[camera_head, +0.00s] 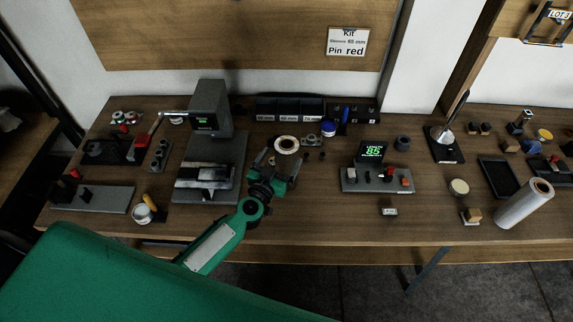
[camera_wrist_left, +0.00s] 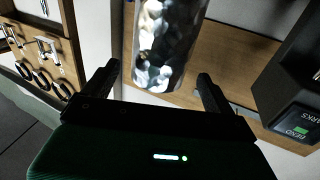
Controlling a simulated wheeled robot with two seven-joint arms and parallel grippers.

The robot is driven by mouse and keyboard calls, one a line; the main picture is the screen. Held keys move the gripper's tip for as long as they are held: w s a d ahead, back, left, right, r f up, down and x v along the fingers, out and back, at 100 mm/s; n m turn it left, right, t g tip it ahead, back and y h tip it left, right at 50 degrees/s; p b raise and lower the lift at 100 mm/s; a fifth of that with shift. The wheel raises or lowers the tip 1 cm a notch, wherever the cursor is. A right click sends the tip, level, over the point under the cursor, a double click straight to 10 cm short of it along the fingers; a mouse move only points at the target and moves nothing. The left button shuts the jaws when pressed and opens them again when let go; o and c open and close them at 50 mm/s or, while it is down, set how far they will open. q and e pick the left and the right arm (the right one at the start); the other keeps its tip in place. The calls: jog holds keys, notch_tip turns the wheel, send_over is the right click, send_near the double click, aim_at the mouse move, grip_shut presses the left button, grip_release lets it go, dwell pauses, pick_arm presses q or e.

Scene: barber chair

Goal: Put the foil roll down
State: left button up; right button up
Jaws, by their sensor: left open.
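What I take as the foil roll is the pale ring-shaped end with a dark core (camera_head: 287,146) on the bench in the head view. In the left wrist view a shiny, crinkled silver cylinder (camera_wrist_left: 166,42) fills the space between the fingers. My left gripper (camera_head: 278,163) is open, right at the front of the roll. The fingers stand on either side of the silver surface; a narrow gap shows at the left finger, and contact at the right one is unclear. The roll's underside is hidden. My right gripper is not in view.
A grey press (camera_head: 210,110) stands just left of the gripper. A dark rack (camera_head: 290,106) is behind the roll. A unit with a green 85 display (camera_head: 372,151) stands to the right. A pale roll (camera_head: 524,204) lies far right. Bare bench (camera_head: 320,215) shows in front.

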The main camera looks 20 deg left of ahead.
aim_at(289, 145)
pick_arm(q)
jog(key=shift+w+d+f+b, duration=0.1)
jog(key=shift+w+d+b, duration=0.05)
jog(key=shift+w, duration=1)
jog(key=shift+w+d+f+b, duration=0.1)
jog(key=shift+w+b, duration=0.05)
jog(key=shift+w, duration=0.95)
jog(key=shift+w+d+b, duration=0.15)
jog(key=shift+w, duration=1)
jog(key=shift+r, duration=0.1)
grip_shut()
